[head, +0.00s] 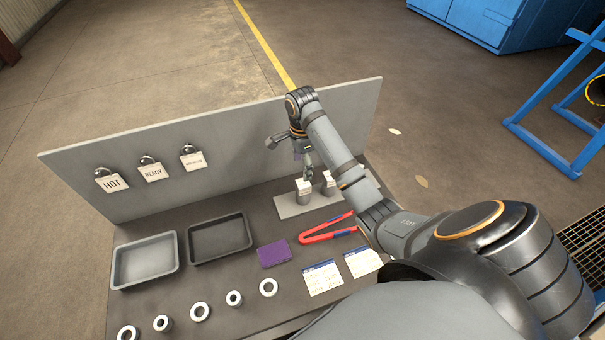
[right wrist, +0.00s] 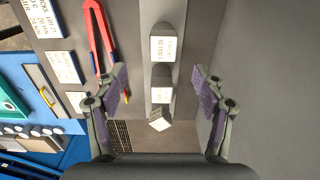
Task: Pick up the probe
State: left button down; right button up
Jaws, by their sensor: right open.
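Several short grey posts with white labelled tops stand on a light grey strip (head: 291,209) at the back right of the bench. I cannot tell which of these is the probe. A near post (head: 303,196) and a second post (head: 328,189) show in the head view; my arm partly hides the rest. My right gripper (head: 305,172) points down over the near posts. In the right wrist view the right gripper (right wrist: 158,78) is open and empty, with one finger on each side of the row, and a labelled post (right wrist: 163,46) shows between. My left gripper is not in view.
Red-handled tongs (head: 330,232) lie beside the strip. A grey back panel (head: 225,150) with hanging tags stands close behind. A light tray (head: 146,261), a dark tray (head: 220,239), a purple block (head: 273,254), paper cards (head: 323,278) and several rings lie on the bench.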

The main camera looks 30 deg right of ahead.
aim_at(303, 183)
jog(key=f+b, duration=0.2)
jog(key=f, duration=0.1)
jog(key=f+b, duration=0.2)
jog(key=shift+w+d+f, duration=0.2)
jog(key=shift+d, duration=0.05)
jog(key=shift+w+d+f, duration=0.1)
jog(key=shift+w+f, duration=0.15)
jog(key=shift+f, duration=0.05)
jog(key=shift+r, duration=0.1)
jog(key=shift+s+b, duration=0.1)
jog(key=shift+b, duration=0.25)
jog(key=f+b, duration=0.2)
jog(key=shift+s+f+b, duration=0.2)
jog(key=shift+s+b, duration=0.05)
jog(key=shift+b, duration=0.05)
jog(key=shift+w+f+p, duration=0.2)
jog(key=shift+f+p, duration=0.25)
jog(key=shift+f, duration=0.55)
jog(key=shift+w+f, duration=0.1)
jog(key=shift+f, duration=0.15)
jog(key=shift+s+r, duration=0.2)
jog(key=c, duration=1.4)
